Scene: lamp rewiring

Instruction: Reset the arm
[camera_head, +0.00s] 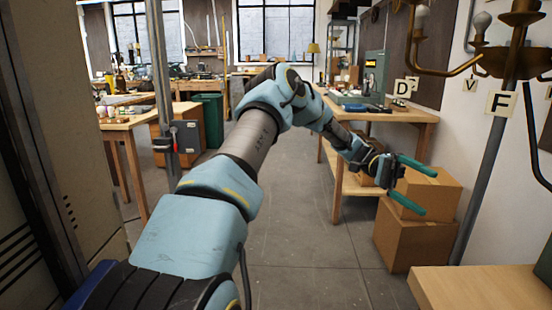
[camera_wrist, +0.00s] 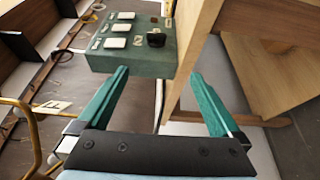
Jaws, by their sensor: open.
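My arm reaches forward from the bottom left across the middle of the head view, bends near the top, then slopes down to the right. My gripper (camera_head: 430,192) is at its end, in front of the cardboard boxes (camera_head: 405,240). Its two green fingers are spread wide with nothing between them. In the wrist view my gripper (camera_wrist: 160,74) is also open and empty. Beyond the fingertips there is a green box (camera_wrist: 130,55) with white labels and a dark knob; it appears apart from the fingers.
A wooden workbench (camera_head: 400,114) with tools stands behind my gripper. A brass lamp (camera_head: 515,62) on a grey pole, with lettered tags, is at right. A wooden top (camera_head: 480,290) is at bottom right. Another bench (camera_head: 125,122) is at left. The grey floor (camera_head: 300,220) between is clear.

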